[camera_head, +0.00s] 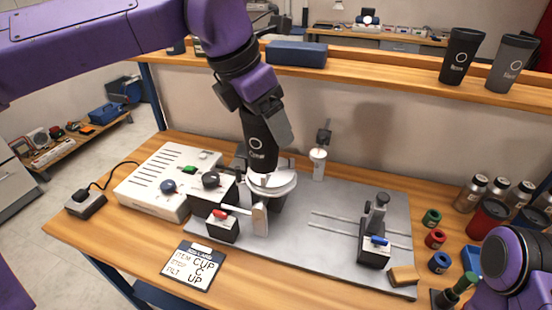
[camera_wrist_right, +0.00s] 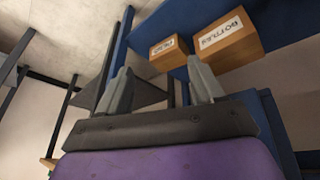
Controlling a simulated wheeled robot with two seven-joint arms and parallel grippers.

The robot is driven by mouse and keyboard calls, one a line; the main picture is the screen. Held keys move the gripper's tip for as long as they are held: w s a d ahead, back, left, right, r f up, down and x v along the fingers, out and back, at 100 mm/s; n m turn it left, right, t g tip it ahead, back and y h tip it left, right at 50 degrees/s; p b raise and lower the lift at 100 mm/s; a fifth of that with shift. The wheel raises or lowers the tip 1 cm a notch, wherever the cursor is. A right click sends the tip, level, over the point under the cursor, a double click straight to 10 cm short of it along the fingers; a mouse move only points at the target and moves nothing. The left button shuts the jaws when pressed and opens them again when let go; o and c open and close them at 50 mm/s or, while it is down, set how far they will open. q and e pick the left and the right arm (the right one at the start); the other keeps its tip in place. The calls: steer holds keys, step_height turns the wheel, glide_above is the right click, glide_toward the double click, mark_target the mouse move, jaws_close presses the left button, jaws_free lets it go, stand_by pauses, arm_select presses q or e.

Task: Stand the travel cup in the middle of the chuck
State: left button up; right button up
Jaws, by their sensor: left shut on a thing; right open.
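The travel cup (camera_head: 257,150) is dark with a pale ring mark and stands nearly upright, slightly tilted. My left gripper (camera_head: 262,118) comes down from above and is shut on its upper part. The cup's lower end is at the pale round chuck (camera_head: 284,187), over its left part in the head view. I cannot tell whether it touches the chuck. The gripper hides part of the cup's rim. My right gripper (camera_wrist_right: 160,88) is open and empty in the right wrist view, its two fingers apart.
A grey plate (camera_head: 330,245) carries the chuck, a red-handled block (camera_head: 222,225) and a blue-handled post (camera_head: 374,240). A white control box (camera_head: 160,180) stands left. Two dark cups (camera_head: 459,56) (camera_head: 510,64) are on the shelf.

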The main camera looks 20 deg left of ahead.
arm_select(q)
steer(key=w+a+f+p, duration=0.1)
steer(key=w+f, duration=0.3)
steer(key=w+a+f+p, duration=0.1)
steer(key=w+f+p, duration=0.1)
steer(key=w+f, duration=0.2)
steer(key=w+a+f+p, duration=0.1)
steer(key=w+f+p, duration=0.1)
steer(key=w+f, duration=0.2)
steer(key=shift+w+f, duration=0.35)
steer(key=shift+w, duration=0.1)
steer(key=shift+s, duration=0.1)
steer(key=shift+f, duration=0.15)
steer(key=o, duration=0.7)
steer(key=shift+c, duration=0.2)
steer(key=shift+r, duration=0.2)
steer(key=b+v, duration=0.1)
steer(key=v, duration=1.1)
